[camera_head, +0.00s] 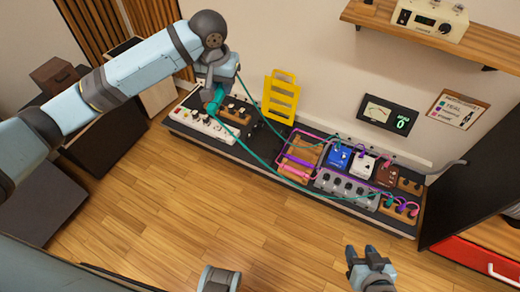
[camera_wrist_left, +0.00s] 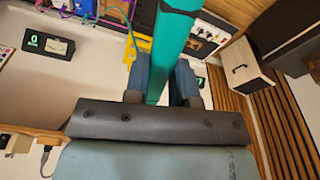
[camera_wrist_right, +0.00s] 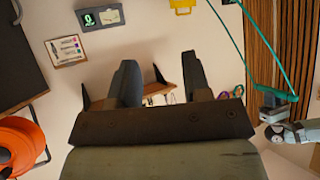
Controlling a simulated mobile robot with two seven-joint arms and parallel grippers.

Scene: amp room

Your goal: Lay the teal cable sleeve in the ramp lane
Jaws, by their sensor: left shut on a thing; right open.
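The teal cable sleeve (camera_head: 212,105) is held in my left gripper (camera_head: 209,97) above the left part of the pedalboard. In the left wrist view the teal sleeve (camera_wrist_left: 175,45) passes between the gripper's two fingers. A thin teal cable (camera_head: 253,155) hangs from it and runs right across the board. A wooden ramp-like block (camera_head: 301,155) sits mid-board, with purple and magenta cables around it; I cannot tell its separate lanes. My right gripper (camera_head: 369,256) is open and empty over the floor in front of the board. The right wrist view also shows the teal sleeve (camera_wrist_right: 275,91).
The pedalboard (camera_head: 262,158) carries blue, white and brown pedals and a grey multi-knob unit (camera_head: 345,187). A yellow rack (camera_head: 281,97) stands behind it. A dark cabinet (camera_head: 465,190) borders the right end. The wooden floor (camera_head: 190,220) in front is clear.

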